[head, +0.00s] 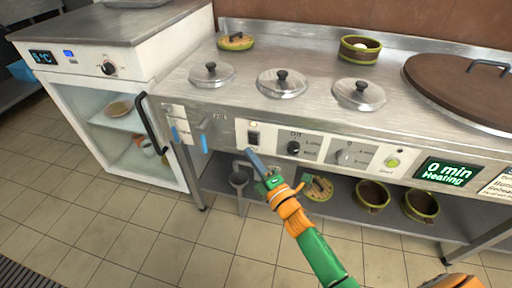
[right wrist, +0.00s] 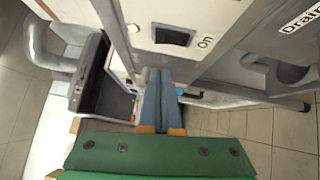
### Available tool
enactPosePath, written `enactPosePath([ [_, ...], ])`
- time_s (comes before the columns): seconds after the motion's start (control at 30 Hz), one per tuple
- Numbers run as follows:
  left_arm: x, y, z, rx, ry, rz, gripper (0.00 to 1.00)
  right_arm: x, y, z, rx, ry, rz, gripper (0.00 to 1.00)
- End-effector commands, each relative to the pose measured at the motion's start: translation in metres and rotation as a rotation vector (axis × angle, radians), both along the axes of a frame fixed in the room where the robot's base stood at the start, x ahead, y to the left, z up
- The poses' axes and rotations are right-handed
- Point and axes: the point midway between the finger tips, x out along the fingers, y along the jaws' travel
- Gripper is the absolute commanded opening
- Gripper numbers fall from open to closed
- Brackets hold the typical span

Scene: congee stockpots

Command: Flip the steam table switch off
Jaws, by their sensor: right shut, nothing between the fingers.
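The steam table switch (head: 254,138) is a dark rocker on a white plate on the front panel of the steel steam table (head: 229,97). In the right wrist view, the switch (right wrist: 172,36) has the label "ON" beside it and a lit orange lamp (right wrist: 134,28) close by. My right gripper (head: 252,155) is shut and empty, its blue fingertips just below the switch in the head view. In the right wrist view, its fingers (right wrist: 160,75) point towards the switch plate; I cannot tell whether they touch it. My left gripper is not in view.
Right of the switch are a dark knob (head: 293,148), a second knob (head: 344,157) and a green button (head: 392,162). A display (head: 447,172) reads "0 min Heating". Blue-handled drain valves (head: 204,142) stick out at left. Lidded wells are on top; pots stand on the shelf below.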

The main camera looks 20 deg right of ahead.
Motion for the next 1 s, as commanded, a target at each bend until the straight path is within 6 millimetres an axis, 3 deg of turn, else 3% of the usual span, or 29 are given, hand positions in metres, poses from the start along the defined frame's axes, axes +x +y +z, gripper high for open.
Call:
enactPosePath([
  [0.1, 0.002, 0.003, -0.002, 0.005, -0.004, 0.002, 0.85, 0.017, -0.012, 0.002, -0.003, -0.002, 0.000, 0.00],
  [0.3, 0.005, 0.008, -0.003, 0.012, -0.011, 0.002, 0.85, 0.030, -0.022, 0.004, 0.001, 0.000, -0.001, 0.00],
  [1.0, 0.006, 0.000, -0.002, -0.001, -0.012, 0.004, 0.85, 0.036, -0.026, 0.008, 0.003, 0.001, -0.001, 0.00],
])
